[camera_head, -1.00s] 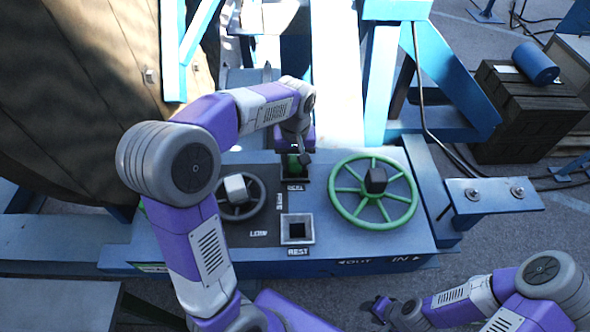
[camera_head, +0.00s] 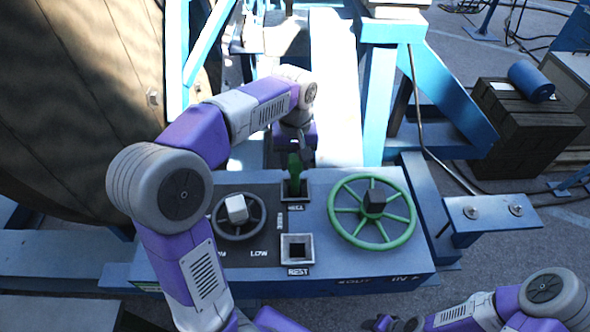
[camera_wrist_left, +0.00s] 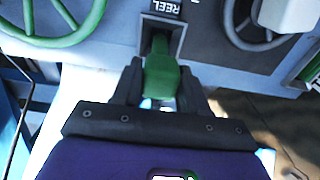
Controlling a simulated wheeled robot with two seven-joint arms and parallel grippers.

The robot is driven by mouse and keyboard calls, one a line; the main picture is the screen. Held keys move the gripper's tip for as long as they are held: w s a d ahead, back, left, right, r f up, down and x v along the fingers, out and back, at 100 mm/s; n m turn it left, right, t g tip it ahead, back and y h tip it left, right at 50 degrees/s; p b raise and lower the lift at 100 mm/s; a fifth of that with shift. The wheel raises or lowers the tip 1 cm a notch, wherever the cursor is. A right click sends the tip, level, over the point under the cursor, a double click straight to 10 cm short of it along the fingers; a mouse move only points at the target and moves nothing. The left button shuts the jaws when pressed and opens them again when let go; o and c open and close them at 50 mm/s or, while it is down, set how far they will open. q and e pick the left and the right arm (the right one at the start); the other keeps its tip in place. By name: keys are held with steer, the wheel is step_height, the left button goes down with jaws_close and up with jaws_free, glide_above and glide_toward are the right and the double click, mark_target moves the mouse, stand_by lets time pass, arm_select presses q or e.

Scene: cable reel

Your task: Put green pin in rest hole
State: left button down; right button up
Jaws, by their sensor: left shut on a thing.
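The green pin (camera_head: 295,172) stands at the REEL hole (camera_head: 303,191) on the blue console; its lower end is at or in that hole, I cannot tell how deep. My left gripper (camera_head: 294,150) is above it, shut on the pin's upper part. In the left wrist view the green pin (camera_wrist_left: 161,75) sits between the two dark fingers of the left gripper (camera_wrist_left: 163,88), below the REEL label. The square REST hole (camera_head: 297,249) is empty, nearer me on the same panel. My right gripper (camera_head: 384,324) is at the bottom edge, its fingers too small to judge.
A green handwheel (camera_head: 345,215) stands right of the holes. A grey wheel with a pale block (camera_head: 237,209) is to the left. A large wooden reel (camera_head: 70,100) fills the left back. Blue frame posts (camera_head: 378,105) stand behind the console.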

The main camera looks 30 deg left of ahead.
arm_select(q)
step_height(320, 180, up, 10)
steer(key=shift+p, duration=1.15)
step_height(320, 180, up, 11)
steer(key=p, duration=1.1)
steer(key=shift+f, duration=0.1)
